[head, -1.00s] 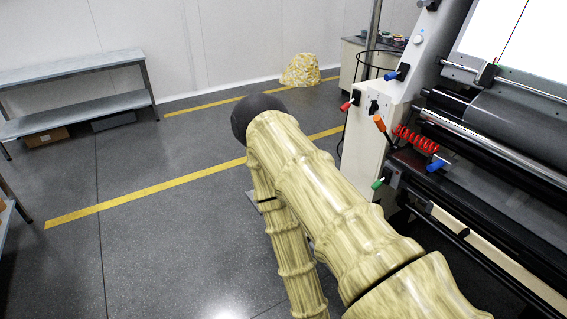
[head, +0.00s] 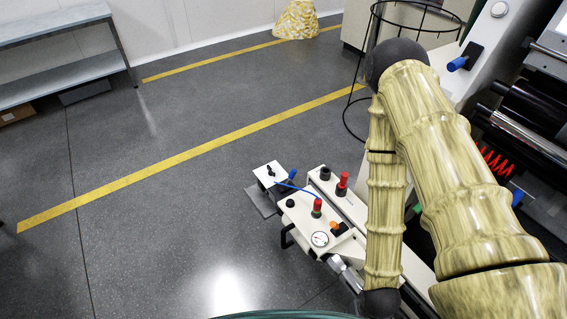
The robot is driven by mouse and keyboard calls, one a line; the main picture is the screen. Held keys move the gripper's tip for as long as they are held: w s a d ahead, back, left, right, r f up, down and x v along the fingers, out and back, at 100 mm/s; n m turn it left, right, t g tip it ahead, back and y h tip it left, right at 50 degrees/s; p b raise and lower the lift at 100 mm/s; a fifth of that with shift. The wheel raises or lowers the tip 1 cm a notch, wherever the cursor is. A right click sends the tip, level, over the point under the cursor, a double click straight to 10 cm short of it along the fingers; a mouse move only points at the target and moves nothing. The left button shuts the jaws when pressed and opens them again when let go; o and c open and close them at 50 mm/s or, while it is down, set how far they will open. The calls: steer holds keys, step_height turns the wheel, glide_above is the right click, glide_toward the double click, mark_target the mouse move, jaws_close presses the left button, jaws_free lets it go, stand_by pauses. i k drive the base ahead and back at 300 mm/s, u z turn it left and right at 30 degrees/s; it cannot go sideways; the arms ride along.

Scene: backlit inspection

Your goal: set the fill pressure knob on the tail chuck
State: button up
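A pale unit (head: 325,212) with several controls stands low in the middle of the head view; I take it to be the tail chuck. It has a red-topped knob (head: 317,206) with a dark green band, a round white gauge (head: 320,239), an orange button (head: 334,225) and black knobs. A second red knob (head: 342,184) stands on the rail behind. I cannot tell which is the fill pressure knob, as no label is readable. My arm is folded to the right of the unit and hides part of the rail. My gripper is not in view.
A blue hose (head: 296,187) links the unit to a small white plate (head: 269,173). The roller machine (head: 530,110) fills the right side, with a black wire basket frame (head: 410,20) beside it. A grey bench (head: 60,45) stands upper left. The floor (head: 160,230) at left is clear.

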mark_target(271, 172)
steer(key=u, duration=0.05)
steer(key=k, duration=0.55)
steer(key=u, duration=0.4)
steer(key=i, duration=1.2)
steer(key=u, duration=0.4)
